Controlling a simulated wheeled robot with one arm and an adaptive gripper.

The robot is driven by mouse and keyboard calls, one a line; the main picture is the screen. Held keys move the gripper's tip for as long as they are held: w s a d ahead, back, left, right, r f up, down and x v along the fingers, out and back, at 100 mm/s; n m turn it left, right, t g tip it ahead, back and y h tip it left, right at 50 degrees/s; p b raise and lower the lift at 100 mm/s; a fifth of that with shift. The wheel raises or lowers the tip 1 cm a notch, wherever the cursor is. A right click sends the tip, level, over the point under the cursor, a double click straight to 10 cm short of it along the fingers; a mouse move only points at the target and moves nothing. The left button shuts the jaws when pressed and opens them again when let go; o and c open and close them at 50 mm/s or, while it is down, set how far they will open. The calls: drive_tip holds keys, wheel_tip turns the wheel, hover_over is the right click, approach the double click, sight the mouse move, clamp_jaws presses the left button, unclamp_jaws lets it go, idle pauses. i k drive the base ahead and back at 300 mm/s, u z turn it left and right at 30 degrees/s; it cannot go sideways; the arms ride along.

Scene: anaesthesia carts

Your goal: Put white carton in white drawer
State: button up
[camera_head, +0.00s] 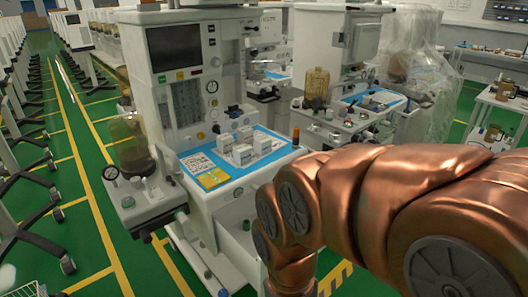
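Several small white cartons (243,154) stand close together on a blue mat (218,164) on the worktop of the nearest anaesthesia cart (150,75). I cannot tell which carton is the task's one. The white lower body of this cart (232,222) shows below the worktop. My arm hides part of its front, and I cannot make out an open drawer there. My copper arm comes in from the right and bends down in front of the cart. My gripper is outside the view, below the bottom edge.
A yellow card (213,179) and a printed sheet (198,162) lie on the mat. A glass canister (131,145) stands at the cart's left. A second cart (335,50) stands behind right. Green floor (105,235) is free to the left, beside several wheeled stands.

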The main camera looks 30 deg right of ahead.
sight(250, 251)
drive_tip(key=u, duration=0.3)
drive_tip(key=i, duration=1.05)
drive_tip(key=z, duration=0.05)
